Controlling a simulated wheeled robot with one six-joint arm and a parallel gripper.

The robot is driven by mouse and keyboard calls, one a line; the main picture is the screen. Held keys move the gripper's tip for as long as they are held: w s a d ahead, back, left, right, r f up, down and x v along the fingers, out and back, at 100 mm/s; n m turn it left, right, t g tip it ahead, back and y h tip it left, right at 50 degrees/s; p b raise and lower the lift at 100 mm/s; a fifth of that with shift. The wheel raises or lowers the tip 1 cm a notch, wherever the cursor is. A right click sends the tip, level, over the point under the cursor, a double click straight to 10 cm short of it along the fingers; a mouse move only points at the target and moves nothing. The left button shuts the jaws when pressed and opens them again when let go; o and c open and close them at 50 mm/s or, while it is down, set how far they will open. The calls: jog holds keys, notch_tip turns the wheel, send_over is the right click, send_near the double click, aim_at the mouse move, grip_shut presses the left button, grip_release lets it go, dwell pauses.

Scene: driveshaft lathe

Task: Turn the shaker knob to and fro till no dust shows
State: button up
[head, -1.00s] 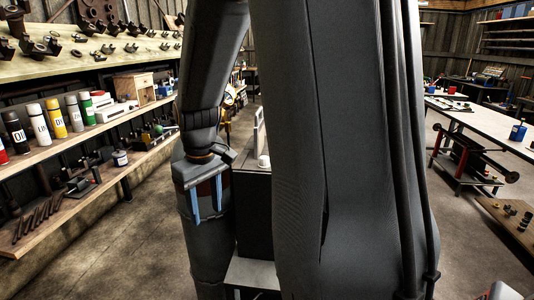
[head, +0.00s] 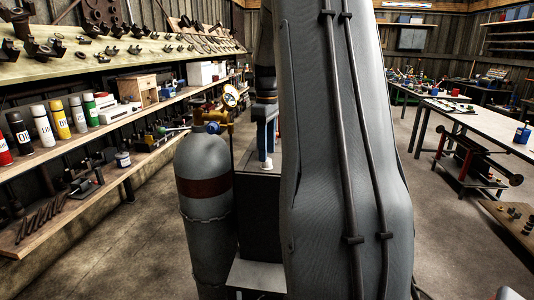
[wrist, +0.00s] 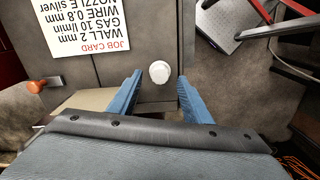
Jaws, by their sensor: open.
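The white round knob (wrist: 159,72) sits on the dark grey cabinet (wrist: 172,30) in the wrist view. In the head view the knob (head: 266,163) shows small on top of the dark cabinet (head: 258,205). My gripper (wrist: 160,76) is open, its blue fingers on the left and right of the knob with a gap on each side. In the head view my gripper (head: 266,150) points down over the knob. I cannot make out any dust, and most of the cabinet is hidden behind my arm.
A job card (wrist: 84,22) lies on the cabinet left of the knob. An orange-ended handle (wrist: 38,86) sticks out at left. A grey gas cylinder (head: 204,210) stands close left of the cabinet. Shelves (head: 60,145) line the left; a workbench (head: 490,130) stands right.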

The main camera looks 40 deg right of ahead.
aim_at(267, 163)
jog(key=shift+f, duration=1.15)
jog(key=c, duration=1.1)
